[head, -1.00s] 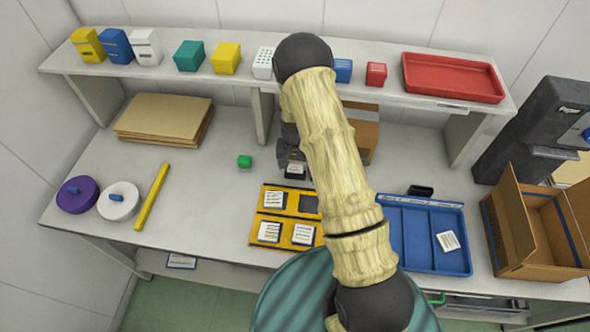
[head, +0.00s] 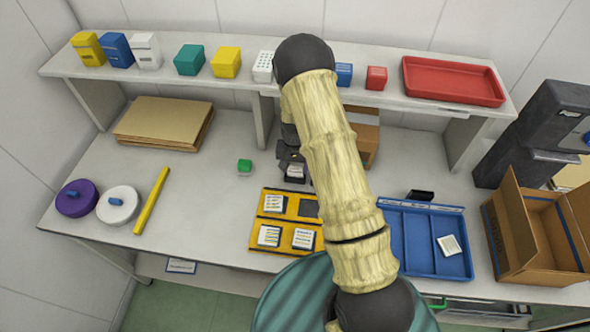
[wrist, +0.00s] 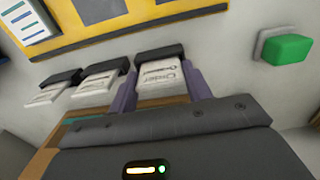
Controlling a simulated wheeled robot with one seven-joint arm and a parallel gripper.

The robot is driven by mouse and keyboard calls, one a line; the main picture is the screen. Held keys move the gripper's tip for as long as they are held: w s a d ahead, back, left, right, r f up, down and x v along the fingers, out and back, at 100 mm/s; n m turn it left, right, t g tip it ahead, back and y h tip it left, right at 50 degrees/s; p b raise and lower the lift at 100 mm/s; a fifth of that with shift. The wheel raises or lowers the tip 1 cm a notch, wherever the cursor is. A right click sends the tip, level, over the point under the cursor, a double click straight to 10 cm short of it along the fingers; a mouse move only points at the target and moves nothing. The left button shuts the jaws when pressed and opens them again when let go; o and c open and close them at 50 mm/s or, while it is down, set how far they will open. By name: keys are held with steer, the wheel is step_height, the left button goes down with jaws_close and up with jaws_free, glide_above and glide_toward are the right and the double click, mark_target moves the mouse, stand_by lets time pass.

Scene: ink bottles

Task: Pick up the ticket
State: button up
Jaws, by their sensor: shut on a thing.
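My gripper (wrist: 161,88) is shut on a white ticket (wrist: 162,77) printed with dark lettering and topped by a black edge or clip. One purple-grey finger stands on each side of it in the wrist view. Two similar white tickets with black tops, a middle one (wrist: 97,80) and a left one (wrist: 47,93), stand beside it to the left. In the head view my gripper (head: 291,165) is mostly behind my arm, with a white ticket (head: 295,171) showing at its tip, just behind the yellow tray.
The yellow tray (head: 283,221) holds several white cards. A green block (head: 244,165) sits left of my gripper. The blue tray (head: 420,260) with one card and an open cardboard box (head: 515,230) are at right. The shelf (head: 300,82) overhangs behind.

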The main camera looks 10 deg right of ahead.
mark_target(295, 166)
step_height(295, 166, up, 9)
steer(key=shift+b, duration=1.2)
